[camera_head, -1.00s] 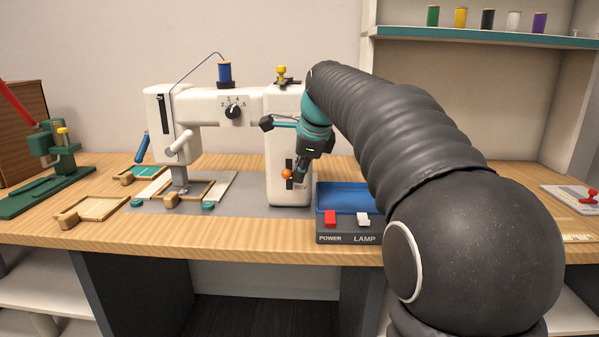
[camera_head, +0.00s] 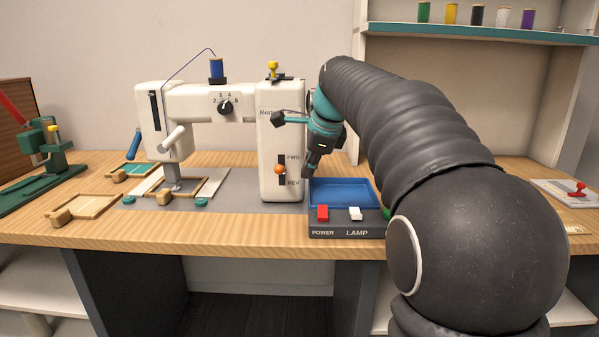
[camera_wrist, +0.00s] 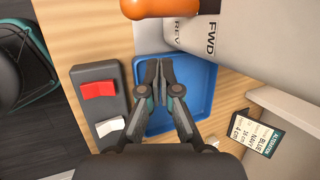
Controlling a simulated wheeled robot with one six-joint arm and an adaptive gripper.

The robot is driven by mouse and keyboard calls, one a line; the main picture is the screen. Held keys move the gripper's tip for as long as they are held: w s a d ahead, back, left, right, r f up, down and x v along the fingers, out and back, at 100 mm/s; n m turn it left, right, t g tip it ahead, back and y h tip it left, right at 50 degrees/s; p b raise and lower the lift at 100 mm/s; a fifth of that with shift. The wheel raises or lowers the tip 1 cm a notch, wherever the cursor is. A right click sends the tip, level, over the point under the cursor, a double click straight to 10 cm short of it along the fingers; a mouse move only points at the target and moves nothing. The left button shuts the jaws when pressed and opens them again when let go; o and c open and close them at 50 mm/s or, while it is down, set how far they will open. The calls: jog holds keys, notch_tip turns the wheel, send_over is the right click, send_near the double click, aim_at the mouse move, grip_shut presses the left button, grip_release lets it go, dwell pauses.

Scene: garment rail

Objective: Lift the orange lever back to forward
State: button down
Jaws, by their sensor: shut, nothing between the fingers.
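The orange lever knob (camera_head: 280,169) sits about midway in a dark vertical slot on the white sewing machine's right column (camera_head: 280,130). FWD is printed near the slot's upper end and REV near its lower end. The knob also shows large at the top edge of the wrist view (camera_wrist: 147,8), partly cut off. My gripper (camera_head: 306,172) is just right of the column, apart from the knob. In the wrist view my gripper (camera_wrist: 160,68) is shut and empty, with its fingers over the blue tray.
The blue tray (camera_head: 340,206) stands right of the column, with a red POWER switch (camera_head: 322,213) and a white LAMP switch (camera_head: 355,214) in front. A tag card (camera_wrist: 263,135) shows in the wrist view. Wooden frames lie at the left.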

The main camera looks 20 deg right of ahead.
notch_tip(320, 180, up, 8)
jog(key=w+d+p, duration=0.1)
jog(key=w+d, duration=0.1)
jog(key=d, duration=0.1)
jog(key=shift+w+f, duration=0.15)
jog(key=shift+f, duration=0.1)
